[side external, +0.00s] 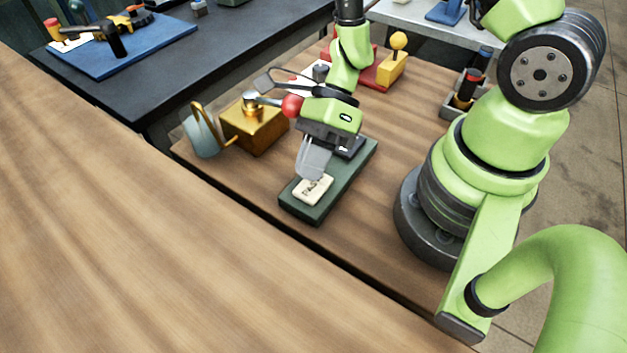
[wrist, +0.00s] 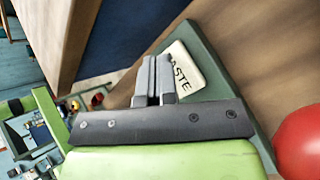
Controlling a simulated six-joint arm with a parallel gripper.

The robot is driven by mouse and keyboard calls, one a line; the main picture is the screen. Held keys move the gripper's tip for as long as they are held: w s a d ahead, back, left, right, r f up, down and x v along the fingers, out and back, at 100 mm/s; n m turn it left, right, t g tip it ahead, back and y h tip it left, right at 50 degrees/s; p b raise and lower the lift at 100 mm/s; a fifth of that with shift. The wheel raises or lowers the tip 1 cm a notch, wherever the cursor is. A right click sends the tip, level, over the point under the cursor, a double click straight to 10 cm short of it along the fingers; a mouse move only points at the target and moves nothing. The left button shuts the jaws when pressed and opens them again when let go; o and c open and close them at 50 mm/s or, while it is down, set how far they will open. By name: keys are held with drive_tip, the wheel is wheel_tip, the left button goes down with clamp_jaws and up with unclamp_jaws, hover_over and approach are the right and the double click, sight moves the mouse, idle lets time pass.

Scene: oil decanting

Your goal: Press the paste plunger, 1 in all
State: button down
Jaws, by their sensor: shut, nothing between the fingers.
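The paste station is a dark green base (side external: 352,182) with a cream plate lettered PASTE (side external: 314,189) at its near end. The base (wrist: 203,43) and the plate (wrist: 184,70) also show in the wrist view. My gripper (side external: 312,170) is shut and empty, pointing down over the base just behind the plate. In the wrist view its fingers (wrist: 154,72) are together beside the plate's left edge.
A brass box (side external: 254,128) with a tap and a glass jug (side external: 199,134) stand left of my gripper. A red ball (side external: 292,105) is close beside my gripper. A yellow-knobbed lever (side external: 397,58) stands behind. The bench front is clear.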

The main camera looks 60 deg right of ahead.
drive_tip(key=shift+f, duration=0.1)
idle(0.5)
drive_tip(key=shift+f, duration=0.3)
drive_tip(key=shift+w+f, duration=0.1)
drive_tip(key=shift+f, duration=0.35)
idle(0.6)
drive_tip(key=shift+w+r, duration=0.15)
drive_tip(key=shift+r, duration=0.75)
drive_tip(key=shift+r, duration=2.5)
